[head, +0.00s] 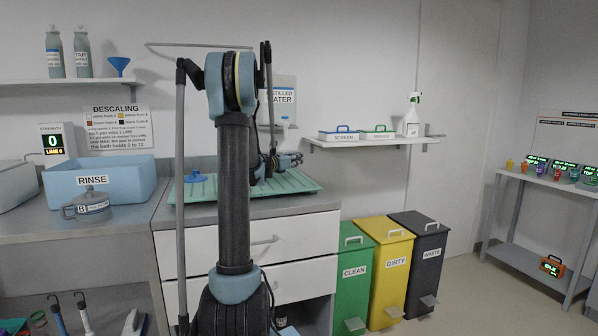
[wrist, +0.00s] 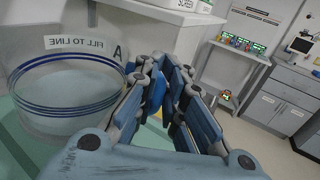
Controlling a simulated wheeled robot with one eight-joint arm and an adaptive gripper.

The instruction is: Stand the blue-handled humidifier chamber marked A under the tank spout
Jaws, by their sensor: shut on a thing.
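The chamber marked A (wrist: 60,98) fills the left of the wrist view. It is clear, with blue rings, an A and a "fill to line" label that reads mirrored. My gripper (wrist: 175,82) is shut at its right side; its fingers hide most of the blue handle. In the head view my gripper (head: 290,160) is over the green ribbed tray (head: 292,182), below the distilled water tank (head: 284,88). My arm hides the chamber and part of the tank there. I cannot tell whether the chamber touches the tray, and the spout is not clear.
A blue lid-like piece (head: 196,177) lies on the tray's left. A grey chamber marked B (head: 87,205) stands before the rinse basin (head: 105,183). A wall shelf (head: 365,143) with boxes is to the right, above green, yellow and dark bins (head: 385,265).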

